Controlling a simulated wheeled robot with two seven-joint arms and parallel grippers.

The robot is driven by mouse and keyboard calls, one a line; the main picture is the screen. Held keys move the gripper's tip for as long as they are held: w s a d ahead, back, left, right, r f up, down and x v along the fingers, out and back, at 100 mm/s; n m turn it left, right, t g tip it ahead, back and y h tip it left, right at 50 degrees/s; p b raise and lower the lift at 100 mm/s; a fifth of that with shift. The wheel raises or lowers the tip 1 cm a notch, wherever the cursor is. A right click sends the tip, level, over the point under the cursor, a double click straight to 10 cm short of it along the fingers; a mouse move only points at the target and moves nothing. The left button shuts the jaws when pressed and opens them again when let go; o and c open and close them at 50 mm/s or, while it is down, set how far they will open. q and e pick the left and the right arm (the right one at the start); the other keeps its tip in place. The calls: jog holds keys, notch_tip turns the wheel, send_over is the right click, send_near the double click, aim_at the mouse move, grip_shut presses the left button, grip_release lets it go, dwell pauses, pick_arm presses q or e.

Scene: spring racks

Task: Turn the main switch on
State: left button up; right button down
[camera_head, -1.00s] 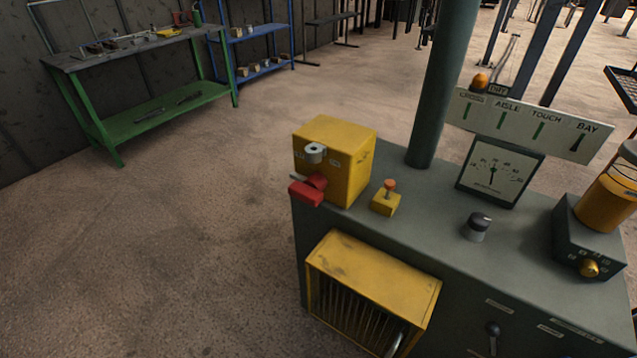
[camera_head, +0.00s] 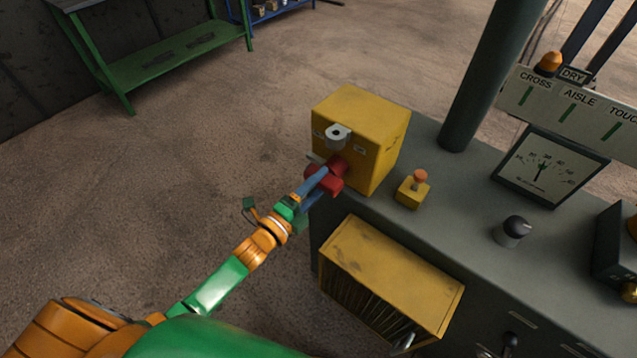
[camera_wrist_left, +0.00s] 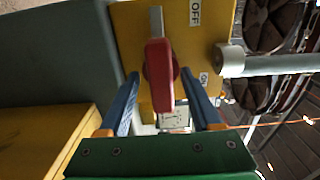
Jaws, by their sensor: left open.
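The main switch is a yellow box (camera_head: 362,130) at the near left corner of the grey cabinet top. Its red handle (camera_head: 339,167) sits on the box's front face. In the left wrist view the red handle (camera_wrist_left: 158,60) lies between my two blue fingers, and a grey metal tip extends from it beside the "OFF" label (camera_wrist_left: 195,12). A second, smaller label (camera_wrist_left: 204,79), seemingly "ON", is at right. My left gripper (camera_head: 319,187) is open around the handle, with gaps visible on both sides in the wrist view (camera_wrist_left: 160,76). My right gripper is not in view.
A grey lock-like cylinder (camera_head: 338,133) juts from the box above the handle. A small yellow button box (camera_head: 412,192), black knob (camera_head: 513,230) and dial gauge (camera_head: 548,167) stand on the cabinet. A yellow vented housing (camera_head: 395,270) projects below. A green post (camera_head: 490,80) rises behind.

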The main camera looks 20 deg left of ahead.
pick_arm(q)
jog(key=shift+s, duration=0.15)
jog(key=shift+r, duration=0.1)
grip_shut()
dwell(1.2)
